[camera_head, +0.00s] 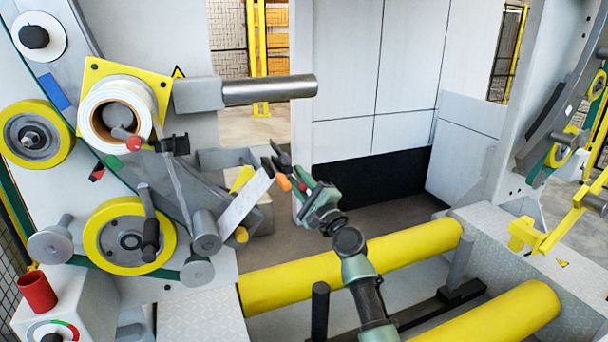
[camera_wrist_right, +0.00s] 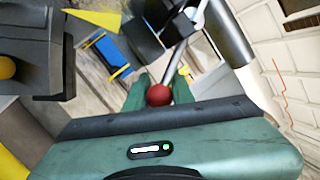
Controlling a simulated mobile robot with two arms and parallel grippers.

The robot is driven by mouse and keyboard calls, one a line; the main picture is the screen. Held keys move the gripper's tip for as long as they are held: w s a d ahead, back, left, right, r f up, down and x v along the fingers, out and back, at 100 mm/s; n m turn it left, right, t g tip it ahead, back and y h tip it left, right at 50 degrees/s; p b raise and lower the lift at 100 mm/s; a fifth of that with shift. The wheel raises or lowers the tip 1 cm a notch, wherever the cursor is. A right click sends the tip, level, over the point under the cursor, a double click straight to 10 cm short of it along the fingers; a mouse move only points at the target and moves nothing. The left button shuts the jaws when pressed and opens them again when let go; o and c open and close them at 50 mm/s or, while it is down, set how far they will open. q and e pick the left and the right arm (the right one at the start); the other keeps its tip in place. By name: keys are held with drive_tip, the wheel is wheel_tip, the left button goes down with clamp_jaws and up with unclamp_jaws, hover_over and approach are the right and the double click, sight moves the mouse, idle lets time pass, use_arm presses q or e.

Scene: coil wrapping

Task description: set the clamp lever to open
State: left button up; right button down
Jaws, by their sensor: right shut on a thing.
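My right gripper (camera_head: 302,184), green, reaches in from the lower right at the middle of the head view. In the right wrist view its fingers (camera_wrist_right: 157,88) are shut around the red ball knob (camera_wrist_right: 158,95) of a thin metal lever (camera_wrist_right: 176,62). The lever runs from the knob up toward a dark block (camera_wrist_right: 160,24). In the head view dark parts (camera_head: 277,157) and an orange piece (camera_head: 283,182) show just beyond the fingers. The gripper mostly hides the knob there. I cannot tell the lever's set position. My left gripper is not in view.
A tape roll (camera_head: 103,112) and a second red knob (camera_head: 133,143) are on the left machine ring. Two yellow rollers (camera_head: 400,250) lie below. A blue part (camera_wrist_right: 108,52) is near the fingers.

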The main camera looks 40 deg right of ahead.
drive_tip(key=shift+w+a+f+m+h+p, duration=0.2)
drive_tip(key=shift+a+m+h, duration=0.3)
drive_tip(key=shift+m, duration=0.6)
drive_tip(key=shift+w+a+f+m+h+p, duration=0.15)
drive_tip(key=shift+a+m+h, duration=0.35)
drive_tip(key=shift+m, duration=0.6)
drive_tip(key=shift+w+a+f+m+h+p, duration=0.1)
drive_tip(key=shift+a+f+m+h, duration=0.3)
drive_tip(key=shift+m, duration=0.7)
drive_tip(key=shift+a+r, duration=0.1)
drive_tip(key=shift+r, duration=0.05)
drive_tip(key=c, duration=1.2)
unclamp_jaws()
drive_tip(key=shift+r, duration=0.1)
drive_tip(key=shift+s, duration=0.1)
drive_tip(key=v, duration=0.7)
drive_tip(key=shift+s+a+b, duration=0.25)
drive_tip(key=shift+b, duration=0.15)
drive_tip(key=shift+a, duration=0.1)
